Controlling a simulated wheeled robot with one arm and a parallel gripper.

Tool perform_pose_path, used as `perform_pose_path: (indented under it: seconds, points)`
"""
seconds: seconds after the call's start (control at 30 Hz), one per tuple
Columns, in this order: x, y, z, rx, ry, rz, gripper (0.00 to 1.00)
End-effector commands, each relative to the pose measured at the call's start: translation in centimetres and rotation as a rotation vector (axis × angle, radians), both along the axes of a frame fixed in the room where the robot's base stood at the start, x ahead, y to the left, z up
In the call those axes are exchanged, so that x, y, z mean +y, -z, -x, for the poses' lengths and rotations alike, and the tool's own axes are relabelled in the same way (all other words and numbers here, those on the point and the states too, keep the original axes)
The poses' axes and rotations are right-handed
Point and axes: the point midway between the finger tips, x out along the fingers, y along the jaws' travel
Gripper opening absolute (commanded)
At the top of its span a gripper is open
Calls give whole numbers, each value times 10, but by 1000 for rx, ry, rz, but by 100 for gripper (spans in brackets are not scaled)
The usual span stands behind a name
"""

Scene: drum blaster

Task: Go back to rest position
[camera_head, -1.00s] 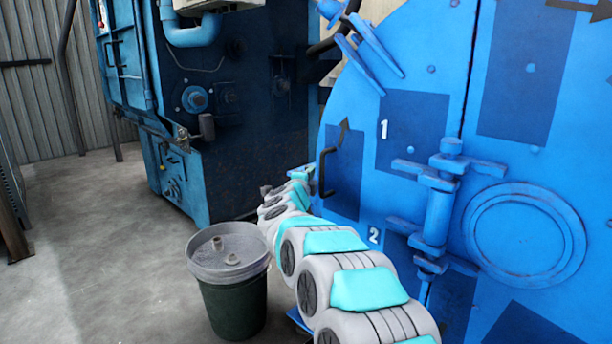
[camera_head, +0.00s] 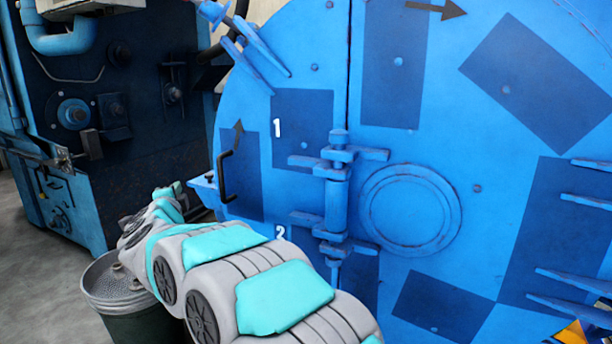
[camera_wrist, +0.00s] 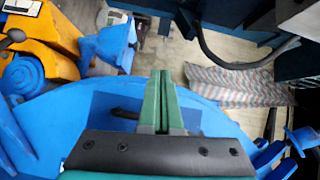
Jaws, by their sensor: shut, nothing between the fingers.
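My gripper (camera_wrist: 162,100) shows in the wrist view with its green fingers together and nothing between them. Below and behind the fingers there is a blue curved surface of the drum blaster. In the head view my grey and turquoise arm reaches forward from the bottom toward the left of the blue drum blaster door (camera_head: 330,60). The arm's far end is near the black door handle (camera_head: 226,176), and the fingers cannot be made out there. The door bears the numbers 1 and 2 and a hinge-like blue fitting (camera_head: 337,195).
A dark bucket (camera_head: 140,325) with a grey rim stands at the lower left, partly hidden by my arm. A dark blue machine (camera_head: 110,130) stands at the back left. An orange machine (camera_wrist: 60,45) and a striped sheet (camera_wrist: 235,88) show in the wrist view.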

Motion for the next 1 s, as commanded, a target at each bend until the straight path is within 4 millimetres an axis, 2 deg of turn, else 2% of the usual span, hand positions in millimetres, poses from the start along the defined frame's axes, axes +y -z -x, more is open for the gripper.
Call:
perform_pose_path:
  seconds: [0.03, 0.07, 0.2, 0.3, 0.47, 0.67, 0.87, 1.0]
  points:
    - [-14, -8, -2, 5, -43, 42, 0]
    - [-19, -10, 0, 11, -78, 75, 0]
    - [-50, -9, 16, 43, -227, 237, 0]
    - [-77, 0, 36, 78, -329, 361, 0]
    - [-133, 31, 79, 165, -476, 564, 0]
    - [-223, 85, 153, 329, -641, 812, 0]
    - [-317, 135, 241, 538, -776, 1000, 0]
    - [-380, 165, 309, 708, -858, 1091, 0]
